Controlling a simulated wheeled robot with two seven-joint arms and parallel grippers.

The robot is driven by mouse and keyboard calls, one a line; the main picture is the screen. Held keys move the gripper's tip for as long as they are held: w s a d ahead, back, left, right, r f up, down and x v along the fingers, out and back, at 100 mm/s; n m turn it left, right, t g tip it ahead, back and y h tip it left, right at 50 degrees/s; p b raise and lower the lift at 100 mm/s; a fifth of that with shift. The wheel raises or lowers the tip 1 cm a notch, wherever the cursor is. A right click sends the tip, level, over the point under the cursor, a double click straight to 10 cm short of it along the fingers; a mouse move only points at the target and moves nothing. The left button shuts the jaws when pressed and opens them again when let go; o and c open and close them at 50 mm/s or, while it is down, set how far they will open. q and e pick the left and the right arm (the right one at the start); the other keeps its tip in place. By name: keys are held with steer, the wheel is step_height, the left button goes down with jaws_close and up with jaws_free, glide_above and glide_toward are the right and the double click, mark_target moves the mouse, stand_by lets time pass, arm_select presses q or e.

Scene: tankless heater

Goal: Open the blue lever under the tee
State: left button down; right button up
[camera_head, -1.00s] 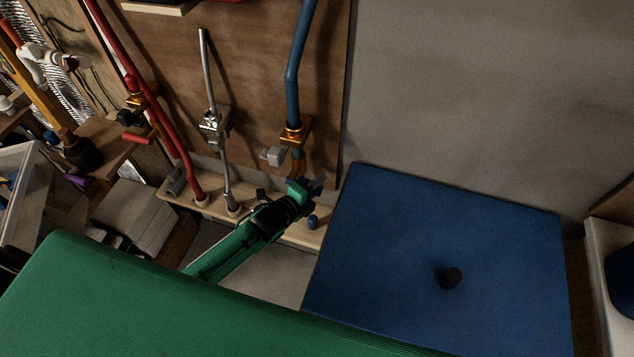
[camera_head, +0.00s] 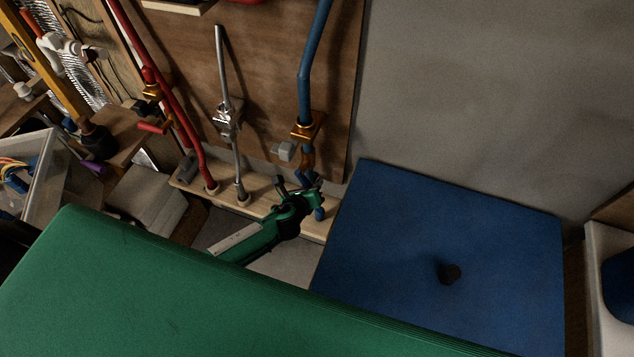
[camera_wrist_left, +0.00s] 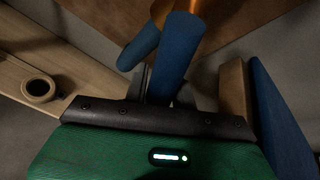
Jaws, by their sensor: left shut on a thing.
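The blue pipe (camera_head: 316,60) comes down the wooden board to a brass and copper tee (camera_head: 306,130). Blue parts hang under the tee, and a short blue lever end (camera_head: 319,214) shows just below my left gripper (camera_head: 314,197). The gripper is shut on the blue lever, with its fingers close under the tee. In the left wrist view, a thick blue piece (camera_wrist_left: 176,52) runs down behind the dark gripper edge, and a shorter blue piece (camera_wrist_left: 140,46) with a rounded end lies beside it. The grip itself is mostly hidden. My right gripper is out of view.
A grey pipe (camera_head: 222,65) and red pipes (camera_head: 190,145) stand further left. A pale wooden ledge (camera_head: 258,209) runs below. A large blue panel (camera_head: 420,230) is close on the right.

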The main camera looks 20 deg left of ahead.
arm_select(q)
steer(key=shift+w+a+f+m+y+p, duration=0.1)
steer(key=shift+a+f+m+y+p, duration=0.2)
steer(key=shift+a+m+y, duration=0.4)
steer(key=shift+a+f+m+y+p, duration=0.1)
steer(key=shift+a+m+y+p, duration=0.3)
steer(key=shift+a+m+y, duration=0.25)
steer(key=c, duration=1.1)
jaws_free()
steer(key=shift+c, duration=0.2)
steer(key=b+v, duration=0.1)
steer(key=v, duration=1.3)
steer(key=shift+a+f, duration=0.1)
